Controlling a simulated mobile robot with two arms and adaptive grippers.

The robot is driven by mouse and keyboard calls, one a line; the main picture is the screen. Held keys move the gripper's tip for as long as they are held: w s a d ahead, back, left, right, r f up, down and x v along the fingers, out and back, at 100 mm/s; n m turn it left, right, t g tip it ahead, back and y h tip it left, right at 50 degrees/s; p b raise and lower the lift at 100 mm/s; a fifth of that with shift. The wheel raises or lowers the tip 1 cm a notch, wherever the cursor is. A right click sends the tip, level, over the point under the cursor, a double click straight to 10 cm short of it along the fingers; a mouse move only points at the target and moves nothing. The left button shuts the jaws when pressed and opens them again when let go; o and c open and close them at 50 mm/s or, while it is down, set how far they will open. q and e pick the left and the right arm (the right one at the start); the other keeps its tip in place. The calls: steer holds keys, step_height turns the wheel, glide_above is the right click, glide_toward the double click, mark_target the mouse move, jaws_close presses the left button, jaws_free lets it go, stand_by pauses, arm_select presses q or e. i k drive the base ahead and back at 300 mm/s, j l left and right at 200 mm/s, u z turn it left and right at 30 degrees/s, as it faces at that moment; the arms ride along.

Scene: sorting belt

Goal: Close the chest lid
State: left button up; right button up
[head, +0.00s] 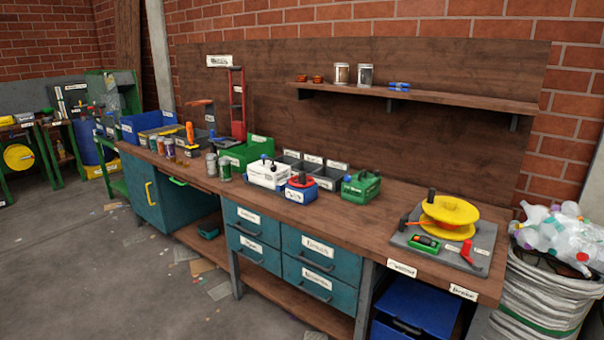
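No part that I can clearly name as a chest with a raised lid shows in the head view. A dark blue box (418,304) with a black handle stands under the right end of the workbench, cut off by the lower picture edge. I cannot tell whether it is the chest or how its lid stands. Neither of my grippers is in view.
The long wooden workbench (385,238) carries bins, jars and a yellow reel (450,212). Teal drawers (318,248) and a teal cabinet (160,203) sit below it, closed. A full sack (545,305) stands at the right. The floor (95,265) at left is mostly open, with scattered scraps.

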mark_target(435, 312)
steer(key=i+j+z, duration=0.45)
steer(key=i+j, duration=0.2)
steer(key=i, duration=0.15)
